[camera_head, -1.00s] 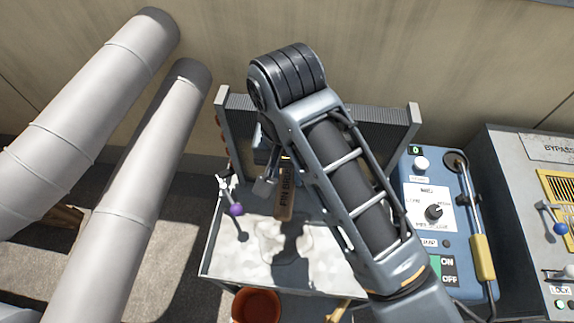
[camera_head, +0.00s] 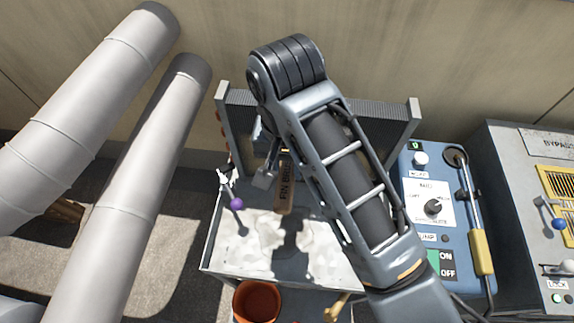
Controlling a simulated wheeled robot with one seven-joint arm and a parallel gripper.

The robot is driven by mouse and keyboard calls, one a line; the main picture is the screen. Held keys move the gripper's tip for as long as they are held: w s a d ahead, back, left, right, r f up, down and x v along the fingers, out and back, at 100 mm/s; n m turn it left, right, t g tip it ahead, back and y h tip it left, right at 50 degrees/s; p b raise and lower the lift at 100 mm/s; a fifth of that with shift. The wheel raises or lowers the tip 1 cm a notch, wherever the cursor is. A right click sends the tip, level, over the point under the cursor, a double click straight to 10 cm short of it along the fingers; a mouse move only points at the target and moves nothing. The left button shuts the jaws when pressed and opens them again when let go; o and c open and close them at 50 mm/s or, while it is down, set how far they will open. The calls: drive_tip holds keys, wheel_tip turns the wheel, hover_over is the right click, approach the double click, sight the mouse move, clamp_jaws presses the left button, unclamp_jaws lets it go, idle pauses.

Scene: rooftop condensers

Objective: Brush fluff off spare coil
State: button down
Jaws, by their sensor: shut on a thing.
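The spare coil (camera_head: 400,120) is a finned panel in a grey frame, standing upright behind a tray with white fluff. My arm covers much of its middle. A brown wooden handle marked "FIN BR..." (camera_head: 284,190) belongs to the fin brush and hangs down in front of the coil. My gripper (camera_head: 266,178) is shut on the fin brush near the top of its handle, largely hidden by my arm. The bristles are hidden, so contact with the fins cannot be seen. White fluff (camera_head: 265,240) lies in patches in the tray (camera_head: 212,250) below the coil.
A purple-knobbed lever (camera_head: 236,203) stands at the tray's left. An orange-brown pot (camera_head: 257,301) is in front. Two large pale pipes (camera_head: 130,190) fill the left. A blue control box (camera_head: 425,190) and a grey bypass cabinet (camera_head: 510,190) stand at the right.

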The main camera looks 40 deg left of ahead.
sight(284, 192)
drive_tip(key=shift+w+r, duration=0.1)
drive_tip(key=shift+r, duration=0.65)
drive_tip(key=shift+s+d+f, duration=0.1)
drive_tip(key=shift+s+d, duration=0.3)
drive_tip(key=shift+s, duration=0.25)
drive_tip(key=shift+s+d+r, duration=0.1)
drive_tip(key=shift+s+d, duration=0.25)
drive_tip(key=shift+s, duration=0.3)
drive_tip(key=shift+s+d+f, duration=0.1)
drive_tip(key=shift+s+d, duration=0.3)
drive_tip(key=shift+s, duration=0.25)
drive_tip(key=c, duration=1.4)
unclamp_jaws()
clamp_jaws()
drive_tip(key=shift+w+d+f+b, duration=0.35)
drive_tip(key=shift+w+d+b, duration=0.1)
drive_tip(key=shift+w, duration=0.25)
drive_tip(key=shift+w+d+f+b, duration=0.35)
drive_tip(key=shift+w+b, duration=0.05)
drive_tip(key=shift+w, duration=0.3)
drive_tip(key=shift+w+d+f+b, duration=0.35)
drive_tip(key=shift+w+d+b, duration=0.1)
drive_tip(key=shift+w, duration=0.25)
